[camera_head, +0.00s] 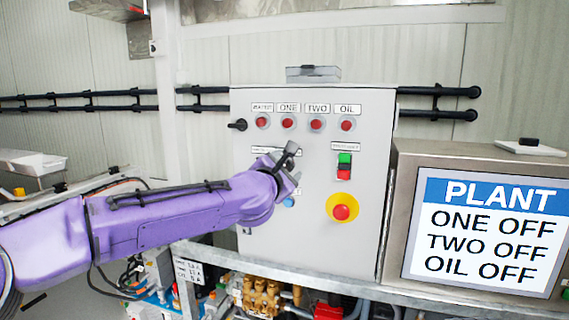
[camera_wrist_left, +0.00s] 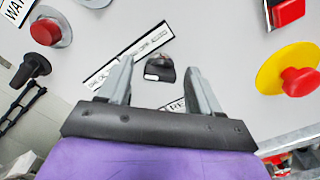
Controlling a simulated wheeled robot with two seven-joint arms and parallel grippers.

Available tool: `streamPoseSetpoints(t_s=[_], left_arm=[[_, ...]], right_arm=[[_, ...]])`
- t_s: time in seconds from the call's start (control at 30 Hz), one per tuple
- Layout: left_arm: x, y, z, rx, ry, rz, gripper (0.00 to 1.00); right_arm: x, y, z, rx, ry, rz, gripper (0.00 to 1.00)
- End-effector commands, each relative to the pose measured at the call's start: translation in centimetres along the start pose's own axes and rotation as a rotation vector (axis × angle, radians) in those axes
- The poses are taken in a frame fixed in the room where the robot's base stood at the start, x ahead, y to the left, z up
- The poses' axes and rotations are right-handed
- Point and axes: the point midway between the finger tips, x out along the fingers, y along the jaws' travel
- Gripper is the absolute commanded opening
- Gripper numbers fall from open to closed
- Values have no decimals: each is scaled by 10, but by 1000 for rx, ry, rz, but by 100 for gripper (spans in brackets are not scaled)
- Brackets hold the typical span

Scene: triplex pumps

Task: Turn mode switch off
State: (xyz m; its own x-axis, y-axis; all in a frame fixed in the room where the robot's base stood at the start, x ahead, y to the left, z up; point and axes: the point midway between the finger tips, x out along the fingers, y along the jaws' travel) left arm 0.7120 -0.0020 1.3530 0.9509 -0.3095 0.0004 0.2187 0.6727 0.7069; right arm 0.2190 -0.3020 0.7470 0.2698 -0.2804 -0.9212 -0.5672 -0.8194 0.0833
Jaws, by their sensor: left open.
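The grey control panel (camera_head: 310,240) stands ahead of me. My left gripper (camera_head: 290,168) is in front of its middle-left part, with the purple arm coming in from the left. In the left wrist view my left gripper (camera_wrist_left: 157,75) is open. A small black rotary switch (camera_wrist_left: 158,68), probably the mode switch, shows between and just beyond its fingertips. Contact with it cannot be told. A white label strip (camera_wrist_left: 128,57) lies beside the switch. In the head view the gripper hides this switch. My right gripper is not in view.
Several red lamps (camera_head: 316,124) and another black knob (camera_head: 238,125) line the panel's top. A green-and-red button block (camera_head: 344,166) and a red emergency button (camera_head: 341,212) on yellow are at right. A blue button (camera_head: 289,202) is below the gripper. The screen (camera_head: 488,232) reads ONE OFF, TWO OFF, OIL OFF.

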Motion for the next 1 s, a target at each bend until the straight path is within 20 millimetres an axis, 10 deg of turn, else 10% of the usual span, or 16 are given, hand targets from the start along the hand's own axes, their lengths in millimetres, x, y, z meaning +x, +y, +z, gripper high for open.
streamPoseSetpoints(t_s=[0.13,0.3,1.0], left_arm=[[0,0,-1,0,0,0,64],[0,0,-1,0,0,0,8],[-1,0,1,276,0,-2,8]], right_arm=[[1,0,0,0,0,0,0],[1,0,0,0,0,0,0],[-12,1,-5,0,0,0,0]])
